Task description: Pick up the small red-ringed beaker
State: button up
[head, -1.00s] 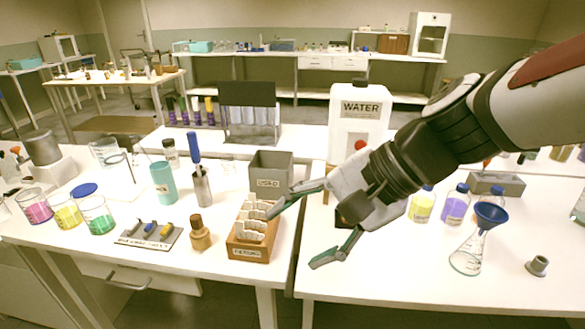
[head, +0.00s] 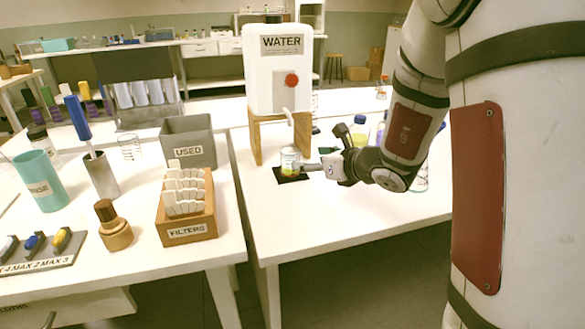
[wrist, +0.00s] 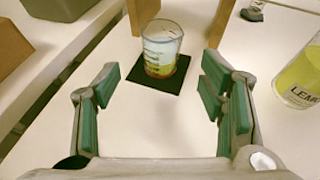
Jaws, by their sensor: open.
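A small clear beaker (wrist: 161,48) stands upright on a dark square mat (wrist: 135,73) in the wrist view. Yellow and reddish-orange colour shows in its lower part; I cannot make out a separate ring. The beaker (head: 290,161) also stands below the water tank's tap in the head view. My gripper (wrist: 160,82) is open and empty. Its green-padded fingers are spread to the left and right, on the near side of the beaker. In the head view my gripper (head: 324,155) is just right of the beaker.
The white water tank (head: 262,70) stands on a wooden stand (head: 256,140) directly behind the beaker. A lemon-labelled bottle (wrist: 303,78) is to the right in the wrist view. A grey USED bin (head: 189,141) and filter box (head: 188,218) are left. The front tabletop is clear.

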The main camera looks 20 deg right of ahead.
aim_at(294, 160)
jog(key=b+x, duration=0.1)
jog(key=x, duration=0.6)
jog(key=shift+f, duration=0.1)
jog(key=x, duration=0.2)
jog(key=b+x, duration=0.1)
jog(key=x, duration=0.1)
jog(key=shift+f, duration=0.4)
jog(key=shift+w+f+b, duration=0.1)
jog(key=shift+w+b, duration=0.2)
jog(key=shift+a, duration=0.1)
jog(key=c, duration=1.3)
jog(key=shift+c, duration=0.2)
